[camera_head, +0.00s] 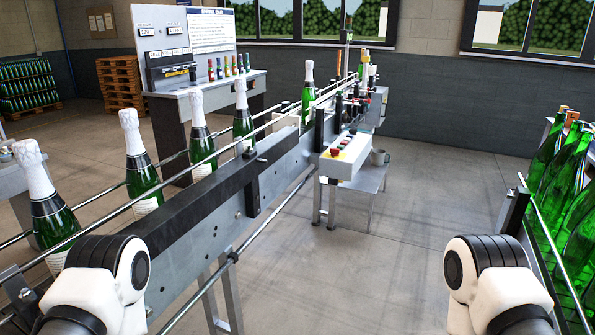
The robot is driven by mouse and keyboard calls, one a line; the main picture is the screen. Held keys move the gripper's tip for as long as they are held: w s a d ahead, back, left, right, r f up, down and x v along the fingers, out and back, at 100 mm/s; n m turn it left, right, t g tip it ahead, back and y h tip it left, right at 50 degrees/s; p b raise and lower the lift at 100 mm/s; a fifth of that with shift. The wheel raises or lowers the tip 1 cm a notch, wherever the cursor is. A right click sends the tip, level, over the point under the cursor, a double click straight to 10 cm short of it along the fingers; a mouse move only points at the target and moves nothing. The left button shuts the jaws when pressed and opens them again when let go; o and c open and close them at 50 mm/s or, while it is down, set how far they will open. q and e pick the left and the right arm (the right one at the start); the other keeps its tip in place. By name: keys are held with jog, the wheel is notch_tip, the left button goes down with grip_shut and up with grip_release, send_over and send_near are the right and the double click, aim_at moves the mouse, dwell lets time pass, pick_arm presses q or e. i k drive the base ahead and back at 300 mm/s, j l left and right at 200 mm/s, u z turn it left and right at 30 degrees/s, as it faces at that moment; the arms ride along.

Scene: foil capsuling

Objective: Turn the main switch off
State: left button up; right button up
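A white control box (343,168) is mounted on the near side of the capsuling machine, at the middle of the view. A red knob (335,152) with yellow by it sits on its top, with smaller dark and red controls beside it. I cannot tell which of these is the main switch, nor its position. Only white and black joints of my two arms show, at the bottom left and bottom right. Both grippers are out of view, and both arms are well short of the box.
A conveyor (195,222) with green foil-topped bottles (140,172) runs from the lower left to the machine. Green bottles (570,195) fill the right edge. The floor between (385,275) is clear.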

aim_at(333, 151)
jog(key=i+z, duration=0.2)
jog(key=i, duration=0.3)
jog(key=i+j+z, duration=0.1)
jog(key=i+z, duration=0.15)
jog(key=i, duration=0.2)
jog(key=i+j+z, duration=0.2)
jog(key=i, duration=0.3)
jog(key=i+j+z, duration=0.25)
jog(key=i, duration=0.2)
